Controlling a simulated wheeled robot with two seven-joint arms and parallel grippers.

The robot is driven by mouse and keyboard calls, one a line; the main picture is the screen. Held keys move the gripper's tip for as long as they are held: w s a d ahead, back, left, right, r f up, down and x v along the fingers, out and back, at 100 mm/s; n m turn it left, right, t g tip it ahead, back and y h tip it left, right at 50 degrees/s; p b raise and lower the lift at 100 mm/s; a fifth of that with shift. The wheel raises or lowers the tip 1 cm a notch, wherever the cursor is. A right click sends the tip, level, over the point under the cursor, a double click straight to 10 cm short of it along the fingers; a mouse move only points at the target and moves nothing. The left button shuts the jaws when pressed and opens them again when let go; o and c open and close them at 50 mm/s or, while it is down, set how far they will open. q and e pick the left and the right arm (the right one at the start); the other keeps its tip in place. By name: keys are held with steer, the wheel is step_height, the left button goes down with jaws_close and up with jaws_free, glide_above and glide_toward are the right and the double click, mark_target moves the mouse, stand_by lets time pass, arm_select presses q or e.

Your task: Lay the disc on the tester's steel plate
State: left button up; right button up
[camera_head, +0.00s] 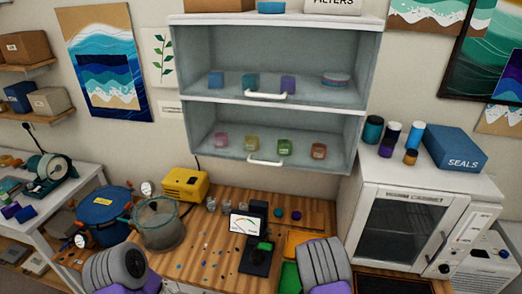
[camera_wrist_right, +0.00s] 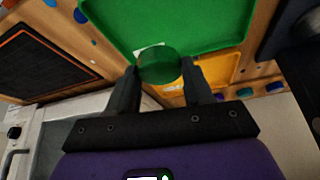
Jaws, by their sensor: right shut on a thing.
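My right gripper (camera_wrist_right: 160,75) is shut on a translucent dark green disc (camera_wrist_right: 160,66), held by its edges between the two black fingertips. In the wrist view the disc is above a green tray (camera_wrist_right: 200,20). In the head view my right gripper and the held disc are hidden by my arm. The tester (camera_head: 246,225), with a white dial face on a black stand, is left of the trays. A green part shows low on its stand; I cannot clearly make out the steel plate. My left gripper does not show in the head view.
The green tray (camera_head: 290,277) and a yellow tray (camera_head: 297,243) lie right of the tester. A blue pot (camera_head: 103,212), a clear-walled pot (camera_head: 158,225) and a yellow box (camera_head: 186,184) stand left. Small pieces are scattered on the wooden bench.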

steer(key=s+a+r+n+y, duration=0.2)
steer(key=s+r+n, duration=0.2)
steer(key=s+r, duration=0.95)
arm_select(q)
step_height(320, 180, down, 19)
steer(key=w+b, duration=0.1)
steer(key=b, duration=1.7)
steer(key=shift+b, duration=0.4)
arm_select(e)
step_height(320, 180, down, 19)
steer(key=shift+a, duration=0.2)
steer(key=shift+s, duration=0.1)
